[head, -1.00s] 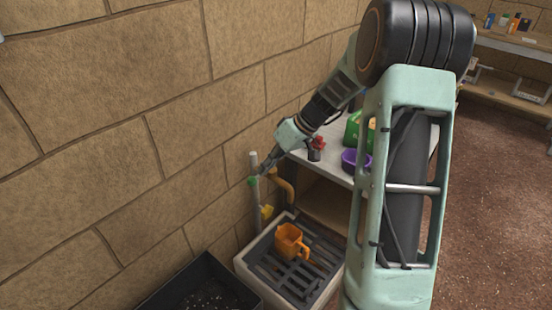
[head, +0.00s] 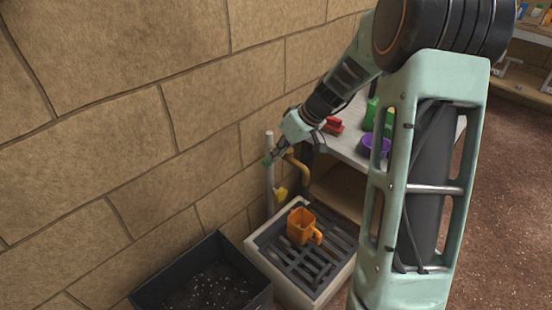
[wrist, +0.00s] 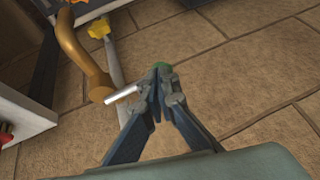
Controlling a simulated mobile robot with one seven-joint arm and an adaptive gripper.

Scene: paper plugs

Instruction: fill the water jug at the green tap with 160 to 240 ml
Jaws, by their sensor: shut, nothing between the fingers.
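The orange water jug (head: 300,228) stands upright on the slatted grate of a pale basin, its handle to the right. Its water level cannot be made out. The green tap (head: 267,161) is on a grey standpipe (head: 270,188) by the wall. My gripper (head: 273,158) is shut and empty, with its tips at the green tap handle. In the wrist view the shut fingertips (wrist: 160,70) are right against or just in front of the green handle (wrist: 162,65); contact cannot be told. A metal spout (wrist: 123,94) shows to their left. No water stream is visible.
A yellow tap (head: 281,195) and an ochre curved pipe (head: 299,166) are close beside the standpipe. A dark bin (head: 245,290) stands left of the basin (head: 262,256). A bench with a purple bowl (head: 375,146) and a red item (head: 333,126) is at right.

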